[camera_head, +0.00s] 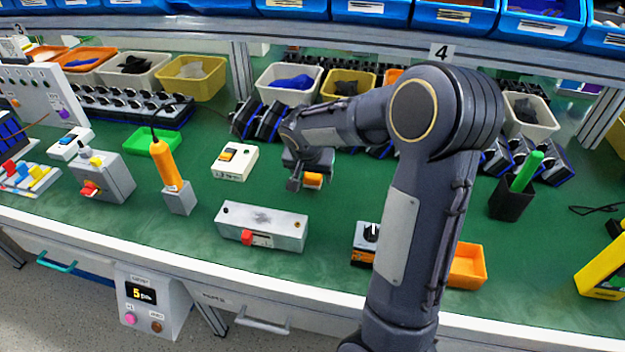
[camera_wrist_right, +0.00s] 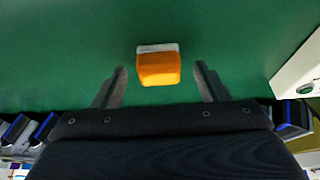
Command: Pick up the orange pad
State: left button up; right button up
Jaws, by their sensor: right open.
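The orange pad (camera_wrist_right: 158,69) is a small orange block with a pale edge. In the right wrist view it sits between and slightly beyond the fingers. In the head view the orange pad (camera_head: 313,180) shows just beside the right fingertips. My right gripper (camera_head: 302,184) is open and pointing down; its two fingers (camera_wrist_right: 160,88) stand apart on either side of the pad, with gaps on both sides. I cannot tell whether the fingers reach down to the pad's height. My left gripper is not in view.
A white switch box (camera_head: 234,162) stands left of the gripper. A grey metal box (camera_head: 262,226) with a red switch is in front. A rotary switch unit (camera_head: 366,240) and an orange tray (camera_head: 467,266) lie near the front edge. Green mat around the pad is clear.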

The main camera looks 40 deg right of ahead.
jog(key=shift+d+f, duration=0.15)
jog(key=shift+f, duration=0.25)
jog(key=shift+c, duration=0.2)
jog(key=c, duration=1)
